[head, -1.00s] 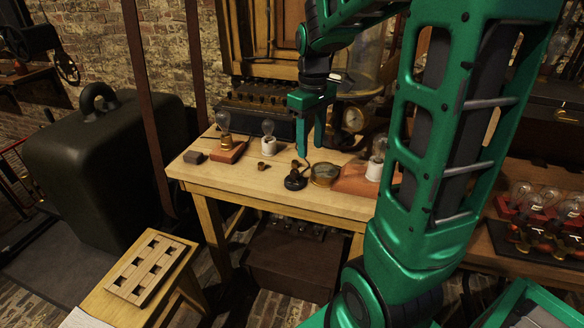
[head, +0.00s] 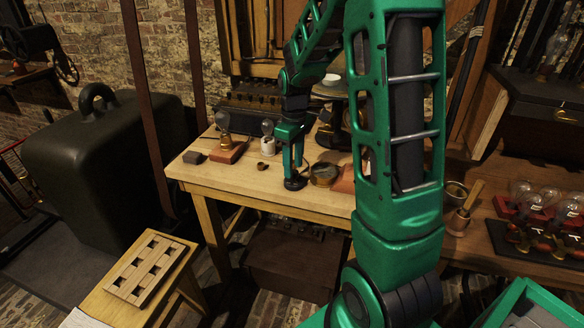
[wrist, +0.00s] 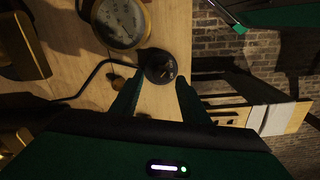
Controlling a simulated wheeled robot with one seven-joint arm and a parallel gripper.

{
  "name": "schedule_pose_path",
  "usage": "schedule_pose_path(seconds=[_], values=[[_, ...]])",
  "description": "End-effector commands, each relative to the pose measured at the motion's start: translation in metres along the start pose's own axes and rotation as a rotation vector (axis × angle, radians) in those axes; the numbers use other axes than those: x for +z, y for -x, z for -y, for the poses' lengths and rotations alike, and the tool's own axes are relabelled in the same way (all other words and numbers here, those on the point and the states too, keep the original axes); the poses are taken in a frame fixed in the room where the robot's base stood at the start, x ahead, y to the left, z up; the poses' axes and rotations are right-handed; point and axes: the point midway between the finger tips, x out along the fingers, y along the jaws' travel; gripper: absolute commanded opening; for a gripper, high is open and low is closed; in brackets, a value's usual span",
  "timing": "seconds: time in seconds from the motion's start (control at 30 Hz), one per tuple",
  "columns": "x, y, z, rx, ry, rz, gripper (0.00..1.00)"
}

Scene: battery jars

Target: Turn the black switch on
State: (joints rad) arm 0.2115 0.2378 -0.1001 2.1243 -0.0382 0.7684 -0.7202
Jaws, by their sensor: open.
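The black switch (head: 294,184) is a small round dark base with a cable, near the front edge of the wooden table. In the wrist view the switch (wrist: 160,67) is just beyond and between my fingertips. My gripper (head: 292,170) points down over the switch, its fingers apart with nothing held between them. In the wrist view my gripper (wrist: 157,88) shows its two fingers on either side, near the switch. The fingers hide most of the switch in the head view, and I cannot tell whether they touch it or which way its lever stands.
A round brass gauge (head: 323,174) lies just right of the switch. A small brass piece (head: 262,166), a white lamp holder (head: 267,143) and a bulb on a reddish base (head: 228,153) stand to the left. The front left of the wooden table (head: 225,182) is clear.

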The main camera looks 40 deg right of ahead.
Motion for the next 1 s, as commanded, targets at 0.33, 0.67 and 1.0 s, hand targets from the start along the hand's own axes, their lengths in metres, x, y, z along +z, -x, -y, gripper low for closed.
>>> schedule_pose_path(seconds=[0.33,0.67,1.0], values=[[0.0,-0.0152,0.0,0.0,0.0,0.0,0.41],[0.0,-0.0149,0.0,0.0,0.0,0.0,0.0],[-0.0001,-0.0147,-0.0006,0.002,-0.037,-0.001,0.0]])
